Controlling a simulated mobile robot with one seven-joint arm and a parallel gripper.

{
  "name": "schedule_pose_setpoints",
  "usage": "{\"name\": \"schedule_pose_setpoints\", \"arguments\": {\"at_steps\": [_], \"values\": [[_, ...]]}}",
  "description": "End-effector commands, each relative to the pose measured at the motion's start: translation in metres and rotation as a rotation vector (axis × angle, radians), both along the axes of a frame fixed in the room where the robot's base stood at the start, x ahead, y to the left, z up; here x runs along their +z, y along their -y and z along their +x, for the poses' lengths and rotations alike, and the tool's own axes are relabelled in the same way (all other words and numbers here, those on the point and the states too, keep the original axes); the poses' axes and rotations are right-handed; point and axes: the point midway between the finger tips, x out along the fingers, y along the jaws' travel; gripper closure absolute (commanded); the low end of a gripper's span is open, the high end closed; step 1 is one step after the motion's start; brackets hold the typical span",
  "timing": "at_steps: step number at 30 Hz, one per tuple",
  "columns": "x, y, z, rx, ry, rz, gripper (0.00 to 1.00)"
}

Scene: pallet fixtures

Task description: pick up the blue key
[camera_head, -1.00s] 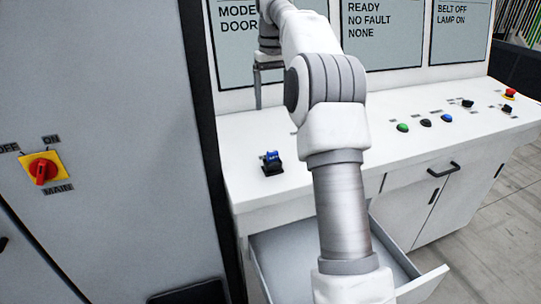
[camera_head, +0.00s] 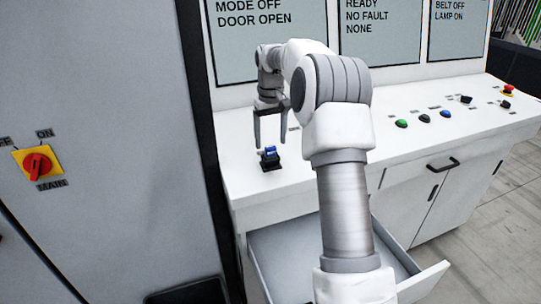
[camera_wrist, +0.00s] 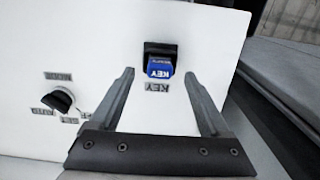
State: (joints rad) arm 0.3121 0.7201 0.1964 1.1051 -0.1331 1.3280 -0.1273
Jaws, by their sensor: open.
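The blue key (camera_head: 270,150) sits in a black holder (camera_head: 271,162) on the left part of the white console top. In the wrist view the blue key (camera_wrist: 160,66) has white lettering and stands in its black holder, with a KEY label on the console beside it. My gripper (camera_head: 271,143) is open and empty, above the console at the key. In the wrist view my gripper (camera_wrist: 158,74) has its two fingers spread, one on each side of the key in the picture. The fingers do not appear to touch it.
A black selector knob (camera_wrist: 60,100) with labels is on the console. Coloured buttons (camera_head: 423,118) line the console's right part. An open drawer (camera_head: 300,258) sticks out below. A tall grey cabinet (camera_head: 100,90) with a red main switch (camera_head: 37,163) stands at left.

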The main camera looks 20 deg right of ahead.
Motion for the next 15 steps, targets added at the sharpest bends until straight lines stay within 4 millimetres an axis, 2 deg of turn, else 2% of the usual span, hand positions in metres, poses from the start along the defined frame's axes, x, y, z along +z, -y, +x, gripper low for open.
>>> {"name": "schedule_pose_setpoints", "arguments": {"at_steps": [3,6,15], "values": [[-0.019,0.0,0.001,-0.001,-0.003,0.001,0.2],[-0.03,0.0,0.001,-0.001,-0.002,0.001,0.2],[-0.034,0.0,0.001,0.0,0.0,0.0,0.22]]}}
